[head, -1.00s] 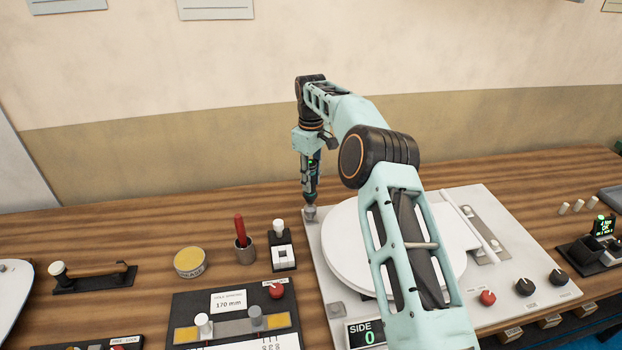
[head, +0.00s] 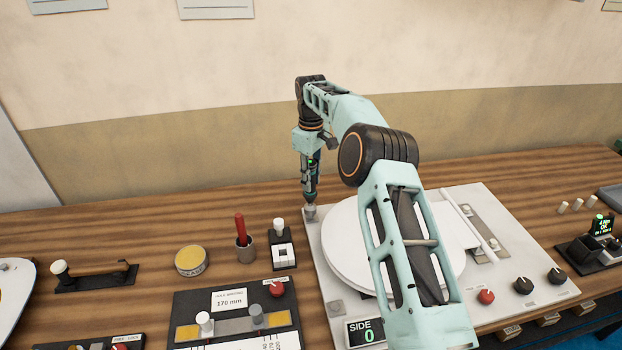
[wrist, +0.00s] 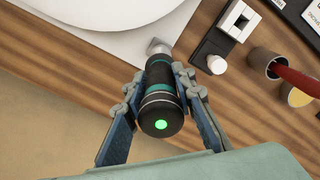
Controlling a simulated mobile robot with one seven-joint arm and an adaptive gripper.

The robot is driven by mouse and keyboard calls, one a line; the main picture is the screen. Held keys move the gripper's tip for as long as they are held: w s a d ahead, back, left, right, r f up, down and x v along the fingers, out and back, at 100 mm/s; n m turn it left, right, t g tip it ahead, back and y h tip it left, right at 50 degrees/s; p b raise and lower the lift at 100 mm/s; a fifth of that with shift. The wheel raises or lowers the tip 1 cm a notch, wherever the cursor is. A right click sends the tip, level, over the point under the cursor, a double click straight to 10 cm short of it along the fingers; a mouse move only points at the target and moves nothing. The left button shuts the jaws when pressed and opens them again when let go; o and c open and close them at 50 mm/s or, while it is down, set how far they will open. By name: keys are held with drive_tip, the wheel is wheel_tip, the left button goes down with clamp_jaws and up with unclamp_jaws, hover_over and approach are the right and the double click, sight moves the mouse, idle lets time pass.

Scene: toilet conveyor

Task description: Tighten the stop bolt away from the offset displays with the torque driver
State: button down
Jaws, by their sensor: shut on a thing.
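My gripper (head: 311,172) is shut on the torque driver (wrist: 160,95), a dark upright tool with teal bands and a lit green light on its end. The driver's tip is at the grey stop block (head: 310,213) at the back left corner of the white plate. The bolt itself is hidden under the tip, which looks in contact. The wrist view also shows the block (wrist: 158,47) just beyond the driver. One display (head: 366,334), reading SIDE 0, stands at the plate's front left corner, well away from the driver. Another grey block (head: 336,308) sits near that display.
A round white disc (head: 342,262) lies on the plate beside the driver. A white switch on a black base (head: 283,257), a red-handled tool in a cup (head: 244,250) and a yellow tin (head: 191,261) stand left. A small green-lit display (head: 602,226) stands far right. Wood behind is clear.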

drive_tip(key=shift+f, duration=0.65)
idle(0.6)
idle(0.8)
drive_tip(key=shift+s+f+p, duration=0.1)
drive_tip(key=shift+f+p, duration=0.4)
drive_tip(key=shift+f, duration=0.1)
idle(0.4)
drive_tip(key=shift+s+r, duration=0.1)
drive_tip(key=shift+r, duration=0.05)
idle(1.4)
